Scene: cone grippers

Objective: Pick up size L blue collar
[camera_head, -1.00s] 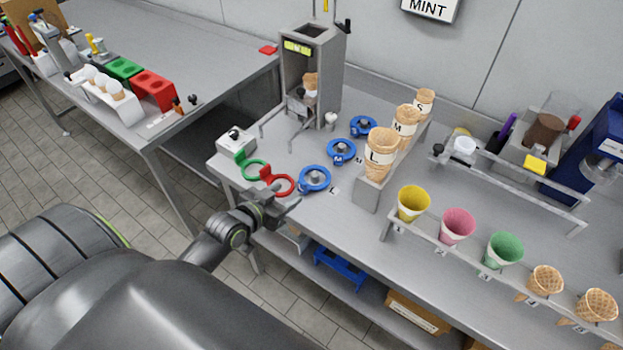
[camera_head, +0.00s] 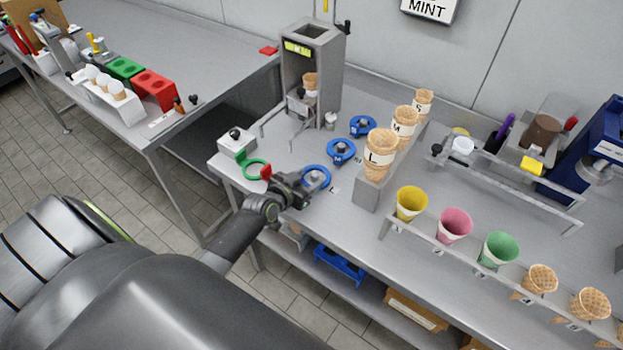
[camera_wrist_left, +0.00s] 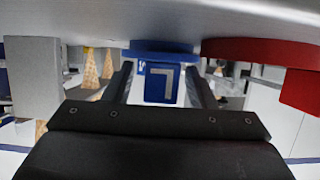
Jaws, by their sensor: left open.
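The size L blue collar (camera_head: 326,172) is the nearest of the blue rings on the table, in front of the L cone stack. In the left wrist view its blue block, marked L (camera_wrist_left: 162,86), sits between the two fingers. My left gripper (camera_head: 303,187) is open at the near side of this collar and partly covers it. I cannot tell whether a finger touches the block. Two other blue collars, the middle one (camera_head: 341,151) and the far one (camera_head: 362,126), lie behind it. My right gripper is not in view.
A red ring (camera_wrist_left: 262,52) lies close beside the L collar, mostly hidden by my gripper in the head view. A green ring (camera_head: 256,169) is left of it. The L cone stack (camera_head: 379,155) stands on a metal stand to the right.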

